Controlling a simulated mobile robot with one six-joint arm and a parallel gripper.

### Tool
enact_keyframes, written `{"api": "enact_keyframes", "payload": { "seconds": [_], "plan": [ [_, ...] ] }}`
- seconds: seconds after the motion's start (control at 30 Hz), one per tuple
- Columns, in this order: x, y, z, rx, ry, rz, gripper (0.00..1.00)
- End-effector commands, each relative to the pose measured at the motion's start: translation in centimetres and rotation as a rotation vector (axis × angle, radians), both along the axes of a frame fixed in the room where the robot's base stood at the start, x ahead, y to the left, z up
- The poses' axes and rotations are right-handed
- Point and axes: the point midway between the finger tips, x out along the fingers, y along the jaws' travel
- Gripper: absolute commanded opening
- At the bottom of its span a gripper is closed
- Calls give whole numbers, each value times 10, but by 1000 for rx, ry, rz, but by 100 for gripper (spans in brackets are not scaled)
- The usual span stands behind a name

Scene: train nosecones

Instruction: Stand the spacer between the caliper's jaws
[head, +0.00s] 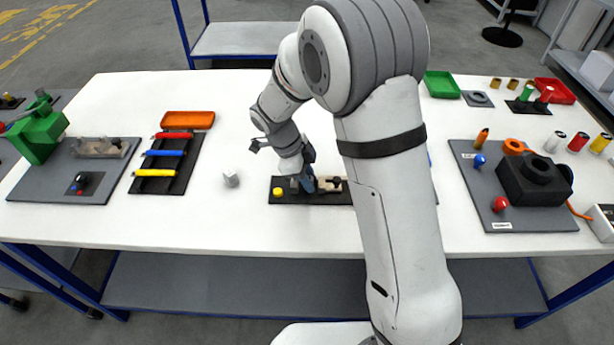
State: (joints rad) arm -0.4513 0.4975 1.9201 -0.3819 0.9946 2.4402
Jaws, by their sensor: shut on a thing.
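A long black base (288,197) with a yellow round piece (278,191) at its left end lies on the table in front of my arm. It may be the caliper, but its jaws cannot be made out. A beige and dark part (332,184) sits on it. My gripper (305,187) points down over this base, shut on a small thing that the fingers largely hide. A blue patch shows at the fingertips. A small light grey block (231,178) stands on the table left of the base; I cannot tell whether it is the spacer. My arm hides the base's right end.
Left are a black rack (143,184) of coloured handles, an orange tray (187,120) and a grey board (60,188) with a green device. Right is another grey board (520,215) with a black block. Green (441,84) and red (555,92) trays stand behind. White table around the grey block is clear.

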Motion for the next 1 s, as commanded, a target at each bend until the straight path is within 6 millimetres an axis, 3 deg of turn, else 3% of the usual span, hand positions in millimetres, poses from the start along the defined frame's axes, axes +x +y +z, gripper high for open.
{"api": "enact_keyframes", "payload": {
  "seconds": [0.3, 0.33, 0.6, 1.0],
  "plan": [
    [0, 0, -4, 1, -1, 0, 0],
    [0, 0, -3, 1, -1, 0, 22],
    [0, 0, -2, 1, -2, 1, 43],
    [2, 1, 1, 2, -7, 3, 43]
  ]
}}
